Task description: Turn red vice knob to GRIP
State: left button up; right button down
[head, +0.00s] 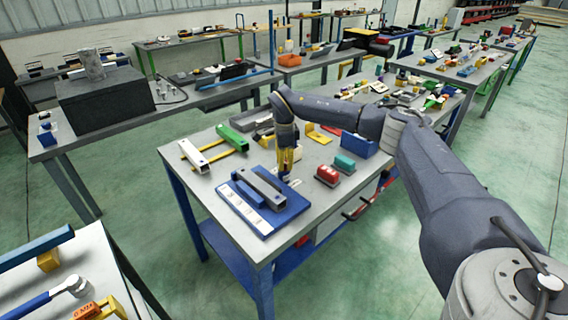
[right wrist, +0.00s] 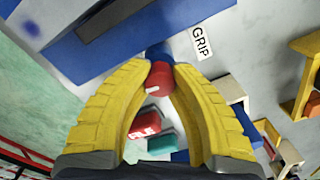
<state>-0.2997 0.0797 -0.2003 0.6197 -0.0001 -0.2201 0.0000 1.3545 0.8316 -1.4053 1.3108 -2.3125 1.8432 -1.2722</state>
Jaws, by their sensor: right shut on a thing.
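The red vice knob (right wrist: 159,80) shows in the right wrist view between my yellow fingertips, with a small white mark on its side. My right gripper (right wrist: 164,68) is shut on the knob; it also shows in the head view (head: 286,174), pointing down at the right end of the vice. The vice has a blue base (head: 262,225) with grey bars (head: 258,187) on it. A white label reading GRIP (right wrist: 201,42) lies just beyond the knob. In the head view the knob is hidden by my fingers. My left gripper is not in view.
Right of the vice are a red block (head: 327,175), a teal block (head: 344,164) and a blue box (head: 358,145). The table's front edge is close to the vice base.

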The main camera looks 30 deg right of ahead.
jog(key=m, duration=0.4)
jog(key=shift+d, duration=0.1)
jog(key=m, duration=0.5)
jog(key=shift+s, duration=0.1)
jog(key=m, duration=0.3)
jog(key=shift+m, duration=0.3)
jog(key=m, duration=0.4)
jog(key=shift+f, duration=0.1)
jog(key=m, duration=0.5)
jog(key=shift+g, duration=0.3)
jog(key=m, duration=0.3)
jog(key=shift+a+m, duration=0.2)
jog(key=shift+m, duration=0.1)
jog(key=m, duration=0.4)
jog(key=shift+m, duration=2.1)
jog(key=shift+a, duration=0.1)
